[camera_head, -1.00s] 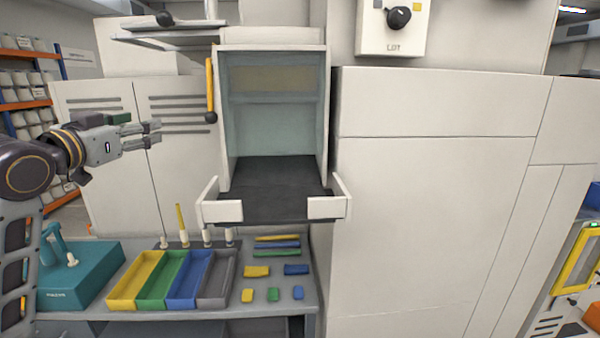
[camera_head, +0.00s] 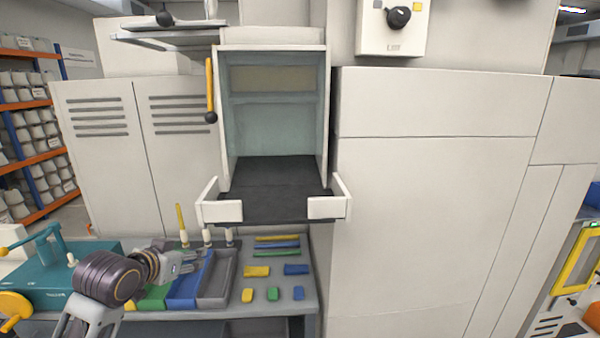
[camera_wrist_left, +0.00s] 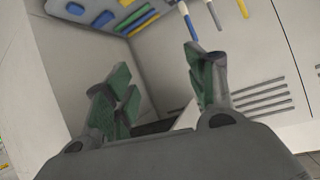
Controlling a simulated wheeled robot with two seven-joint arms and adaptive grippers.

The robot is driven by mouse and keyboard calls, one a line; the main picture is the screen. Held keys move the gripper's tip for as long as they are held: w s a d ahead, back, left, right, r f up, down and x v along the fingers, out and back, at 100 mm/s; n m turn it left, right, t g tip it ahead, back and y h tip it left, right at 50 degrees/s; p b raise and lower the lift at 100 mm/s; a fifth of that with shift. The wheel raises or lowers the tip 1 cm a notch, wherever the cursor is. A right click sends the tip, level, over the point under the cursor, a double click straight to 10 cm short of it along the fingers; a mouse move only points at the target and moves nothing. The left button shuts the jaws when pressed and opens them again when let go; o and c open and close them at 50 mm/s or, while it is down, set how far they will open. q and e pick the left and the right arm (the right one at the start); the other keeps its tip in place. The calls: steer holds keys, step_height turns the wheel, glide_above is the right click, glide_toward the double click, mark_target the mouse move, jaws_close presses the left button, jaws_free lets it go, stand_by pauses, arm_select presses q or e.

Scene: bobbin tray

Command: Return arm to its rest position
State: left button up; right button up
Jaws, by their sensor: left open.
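My left gripper (camera_head: 203,258) is low in the head view, in front of the coloured bin tray, and covers parts of the yellow, green and blue bins. It looks empty. In the left wrist view its two green-padded fingers (camera_wrist_left: 163,88) stand apart with nothing between them. My left arm comes in from the lower left, bent at the elbow. My right gripper is in neither view.
The bin tray shows its grey bin (camera_head: 217,276) and blue bin (camera_head: 186,290). A teal box (camera_head: 50,280) stands left. Small coloured blocks, such as a yellow one (camera_head: 256,271), lie right on the table. An open white compartment (camera_head: 272,140) is above.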

arm_select(q)
steer(key=s+d+f+n+g+y, duration=0.1)
steer(key=s+d+f+g, duration=0.25)
steer(key=s+f, duration=1)
steer(key=s+d+f+g, duration=0.3)
steer(key=s+f+g, duration=0.2)
steer(key=s+f, duration=0.85)
step_height(320, 180, down, 37)
steer(key=s+g, duration=0.1)
steer(key=s, duration=0.1)
steer(key=s+a+f, duration=0.2)
steer(key=s+f, duration=0.6)
steer(key=s, duration=0.2)
steer(key=s+a+f+g, duration=0.1)
steer(key=s+a+f, duration=0.1)
steer(key=s+f, duration=0.7)
steer(key=shift+s+a+f, duration=0.15)
steer(key=shift+s+a, duration=0.1)
steer(key=shift+s, duration=0.85)
